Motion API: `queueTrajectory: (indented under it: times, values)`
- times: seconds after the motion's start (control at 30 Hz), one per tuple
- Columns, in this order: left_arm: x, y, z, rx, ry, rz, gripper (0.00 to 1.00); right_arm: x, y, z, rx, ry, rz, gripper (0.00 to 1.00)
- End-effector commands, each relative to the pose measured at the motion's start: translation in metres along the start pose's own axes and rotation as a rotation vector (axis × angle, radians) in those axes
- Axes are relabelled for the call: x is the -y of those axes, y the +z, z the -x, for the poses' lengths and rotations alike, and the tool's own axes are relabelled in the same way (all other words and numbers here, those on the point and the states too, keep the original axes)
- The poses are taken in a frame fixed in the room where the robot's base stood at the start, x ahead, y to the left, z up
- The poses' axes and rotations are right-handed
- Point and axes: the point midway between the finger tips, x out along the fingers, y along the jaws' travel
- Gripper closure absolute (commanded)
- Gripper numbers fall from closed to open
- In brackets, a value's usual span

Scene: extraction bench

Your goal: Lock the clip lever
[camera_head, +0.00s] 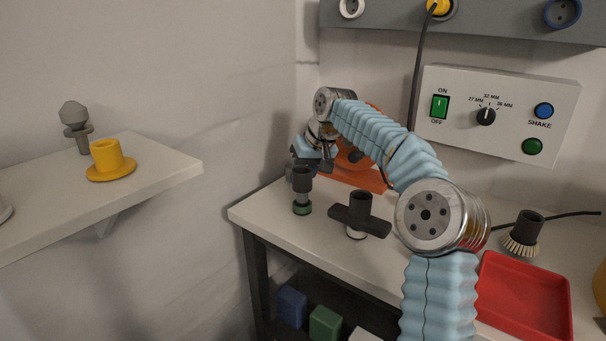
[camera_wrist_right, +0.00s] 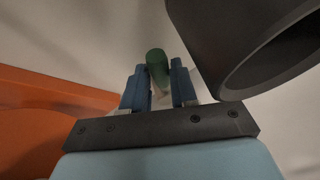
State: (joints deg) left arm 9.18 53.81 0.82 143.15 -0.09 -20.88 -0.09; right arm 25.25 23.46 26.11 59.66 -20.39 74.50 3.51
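An orange device (camera_head: 351,172) stands on the bench against the back wall, mostly hidden behind my right arm. Its orange side (camera_wrist_right: 40,115) also fills the left of the right wrist view. A green cylindrical handle (camera_wrist_right: 156,66), which looks like the clip lever, shows at the tips of my right gripper (camera_wrist_right: 159,88). The two blue fingers are apart, one on each side of the handle's lower end. I see no clear contact with it. In the head view the right gripper (camera_head: 312,150) is small and partly hidden at the device. My left gripper is out of view.
A dark cylinder (camera_wrist_right: 240,40) is close to the right finger. On the bench stand a green-based dark peg (camera_head: 302,190), a black T-shaped tool (camera_head: 360,213), a brush (camera_head: 524,233) and a red tray (camera_head: 525,297). A control panel (camera_head: 500,115) hangs on the wall.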

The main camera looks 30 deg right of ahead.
Motion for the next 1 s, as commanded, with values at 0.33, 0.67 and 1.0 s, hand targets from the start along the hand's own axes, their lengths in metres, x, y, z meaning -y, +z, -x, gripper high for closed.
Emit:
queueTrajectory:
  times: [0.33, 0.67, 1.0]
  values:
    - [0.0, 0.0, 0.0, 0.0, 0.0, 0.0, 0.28, -0.001, 0.0, 0.0, -0.001, 0.001, 0.0, 1.0]
    - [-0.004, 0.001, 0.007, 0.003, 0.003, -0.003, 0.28, 0.019, -0.001, -0.001, -0.05, 0.099, -0.228, 1.0]
    - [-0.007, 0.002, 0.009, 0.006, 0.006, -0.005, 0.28, 0.026, -0.002, -0.005, -0.082, 0.15, -0.364, 1.0]
